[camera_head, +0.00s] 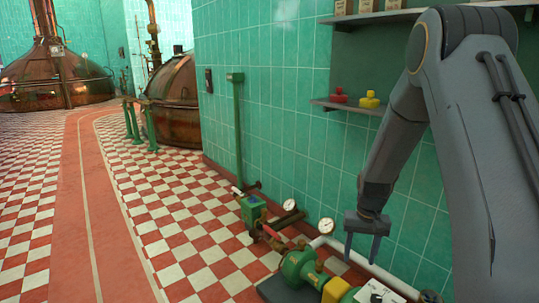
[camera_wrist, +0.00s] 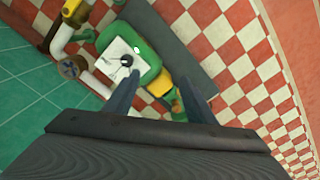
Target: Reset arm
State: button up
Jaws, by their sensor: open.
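My gripper (camera_head: 363,248) hangs at the end of my arm on the right of the head view, pointing down. Its two fingers are apart with nothing between them. It is above the floor machinery, in front of the green tiled wall. In the wrist view my gripper (camera_wrist: 158,100) shows both fingers spread, with the green and yellow pump (camera_wrist: 147,60) below and beyond them. My arm is bent, with the forearm reaching down from the upper right.
A green pump (camera_head: 298,266) with pipes and gauges stands on the floor under my gripper. A shelf (camera_head: 352,106) on the wall holds a red and a yellow item. Copper kettles (camera_head: 58,78) stand far left. The checkered floor at left is clear.

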jog(key=s+a+r+n, duration=0.3)
jog(key=s+a+r, duration=1)
jog(key=a+r, duration=0.3)
jog(key=s+a+r+n, duration=0.2)
jog(key=s+r, duration=0.1)
jog(key=s, duration=0.6)
jog(key=s+a+r+n, duration=0.1)
jog(key=s+a+r, duration=0.15)
jog(key=s, duration=0.65)
jog(key=d+r+m+p, duration=0.3)
jog(key=d+r+p, duration=0.7)
jog(key=p, duration=1.1)
jog(key=shift+s+d+r, duration=0.35)
jog(key=shift+d+r, duration=0.05)
jog(key=shift+r, duration=0.95)
